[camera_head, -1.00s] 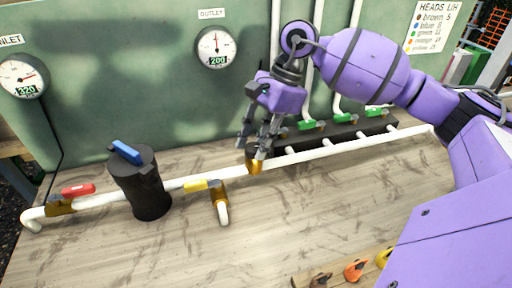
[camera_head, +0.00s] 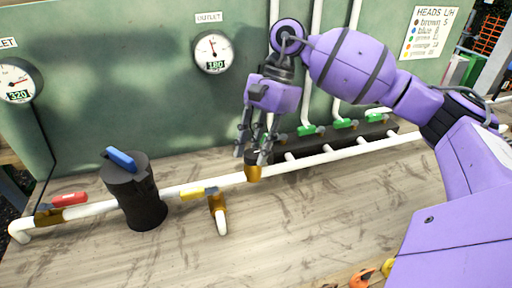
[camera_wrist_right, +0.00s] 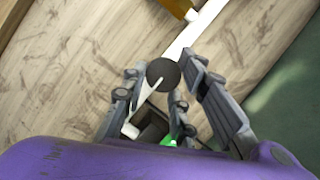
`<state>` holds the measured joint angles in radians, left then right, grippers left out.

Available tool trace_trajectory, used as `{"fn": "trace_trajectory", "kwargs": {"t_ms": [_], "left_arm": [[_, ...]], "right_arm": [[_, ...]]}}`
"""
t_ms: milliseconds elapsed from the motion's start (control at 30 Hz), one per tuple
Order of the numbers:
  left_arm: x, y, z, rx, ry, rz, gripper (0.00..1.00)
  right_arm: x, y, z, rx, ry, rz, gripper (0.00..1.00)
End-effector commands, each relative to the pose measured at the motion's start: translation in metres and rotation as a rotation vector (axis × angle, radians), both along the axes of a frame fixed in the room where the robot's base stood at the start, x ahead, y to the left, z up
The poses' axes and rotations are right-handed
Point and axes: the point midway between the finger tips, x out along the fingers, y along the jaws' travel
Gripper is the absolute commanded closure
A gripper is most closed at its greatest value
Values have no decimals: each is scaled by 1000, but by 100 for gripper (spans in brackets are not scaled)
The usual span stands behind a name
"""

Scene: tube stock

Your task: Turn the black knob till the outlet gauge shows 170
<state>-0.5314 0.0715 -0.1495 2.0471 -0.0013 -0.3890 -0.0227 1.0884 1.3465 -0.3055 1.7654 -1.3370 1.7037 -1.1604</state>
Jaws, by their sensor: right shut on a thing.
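The outlet gauge (camera_head: 212,53) on the green panel shows 180 on its green display. My right gripper (camera_head: 257,158) points down over the brass regulator body (camera_head: 253,174) on the white pipe. In the right wrist view the round black knob (camera_wrist_right: 163,74) sits between the fingers of my right gripper (camera_wrist_right: 160,85), which are shut on it. My left gripper is not in view.
The inlet gauge (camera_head: 17,82) reads 320. A black filter with a blue handle (camera_head: 121,160), a red-handled valve (camera_head: 69,199) and a yellow-handled valve (camera_head: 198,193) stand left along the pipe. A black manifold with green valves (camera_head: 345,124) is close right of my gripper.

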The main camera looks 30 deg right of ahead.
Motion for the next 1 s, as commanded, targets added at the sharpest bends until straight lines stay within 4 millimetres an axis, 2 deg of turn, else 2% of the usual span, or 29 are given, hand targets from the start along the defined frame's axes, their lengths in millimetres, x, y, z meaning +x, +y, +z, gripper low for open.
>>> {"fn": "trace_trajectory", "kwargs": {"t_ms": [133, 167, 267, 567, 767, 867, 1000], "left_arm": [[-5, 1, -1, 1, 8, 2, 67], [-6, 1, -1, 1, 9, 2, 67], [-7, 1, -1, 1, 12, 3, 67], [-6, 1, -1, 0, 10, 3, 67], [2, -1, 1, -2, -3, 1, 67], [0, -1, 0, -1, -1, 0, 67], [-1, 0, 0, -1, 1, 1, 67]], "right_arm": [[-5, 2, -3, 1, 18, 10, 99], [-5, 2, -3, 1, 18, 10, 72], [-5, 2, -3, 1, 17, 9, 60], [-2, 1, -1, 1, 8, 4, 60], [-1, -1, 2, 1, 5, 2, 60], [1, -4, 12, 0, 2, 1, 60], [4, -14, 38, 0, 0, 0, 60]]}}
